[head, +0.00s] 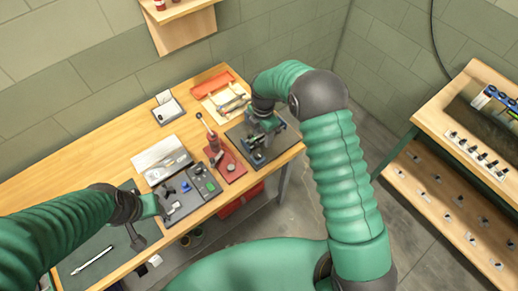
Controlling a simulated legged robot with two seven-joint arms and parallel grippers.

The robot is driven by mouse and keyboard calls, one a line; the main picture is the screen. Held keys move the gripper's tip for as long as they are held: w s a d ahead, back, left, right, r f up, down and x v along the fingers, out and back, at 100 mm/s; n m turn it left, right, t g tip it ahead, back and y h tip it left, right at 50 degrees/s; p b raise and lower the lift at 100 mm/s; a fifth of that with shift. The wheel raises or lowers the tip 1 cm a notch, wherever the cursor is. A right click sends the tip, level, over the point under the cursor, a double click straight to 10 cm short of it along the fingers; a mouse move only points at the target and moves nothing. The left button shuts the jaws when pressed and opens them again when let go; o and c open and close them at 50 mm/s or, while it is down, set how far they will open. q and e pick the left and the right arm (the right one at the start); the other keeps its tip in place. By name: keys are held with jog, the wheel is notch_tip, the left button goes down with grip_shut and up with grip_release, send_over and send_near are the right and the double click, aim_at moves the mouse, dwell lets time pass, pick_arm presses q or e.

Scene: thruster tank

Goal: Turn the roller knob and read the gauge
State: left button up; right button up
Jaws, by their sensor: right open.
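A dark grey plate (240,132) lies at the right end of the wooden bench. A small dark upright fixture with a round knob-like part (258,157) stands on it. My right gripper (262,128) is open, reaching down over this plate from behind; it overlaps the fixture, and I cannot tell whether they touch. No gauge dial can be made out at this size. My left gripper (139,240) hangs over the front left of the bench, above a dark green mat (80,262); its fingers are too small to judge.
A red plate with a lever (228,168) sits left of the grey plate. Left of that are a dark panel with switches (182,200) and a pale board (160,158). An orange tool tray (212,86) lies behind. A second bench (450,115) stands right, across open floor.

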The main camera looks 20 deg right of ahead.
jog(key=p, duration=0.1)
send_near(260, 153)
jog(key=d+f, duration=0.1)
jog(key=f, duration=0.1)
jog(key=f+p, duration=0.1)
jog(key=shift+s+a+f, duration=0.15)
jog(key=shift+a+f, duration=0.15)
jog(key=a+f, duration=0.1)
jog(key=a+f+p, duration=0.1)
jog(key=f, duration=0.1)
jog(key=a+f, duration=0.1)
jog(key=shift+f, duration=0.5)
jog(key=shift+d, duration=0.4)
jog(key=shift+d+f, duration=0.2)
jog(key=shift+d, duration=0.8)
jog(key=c, duration=0.5)
jog(key=shift+c, duration=1)
jog(key=shift+a, duration=0.2)
jog(key=shift+c, duration=1.1)
jog(key=shift+a, duration=0.35)
grip_shut()
jog(key=shift+a+r, duration=0.1)
jog(key=shift+a, duration=0.3)
pick_arm(q)
notch_tip(260, 153, up, 4)
jog(key=shift+w+a+f, duration=0.1)
jog(key=shift+w, duration=0.05)
pick_arm(e)
jog(key=shift+d, duration=0.15)
jog(key=shift+d, duration=0.1)
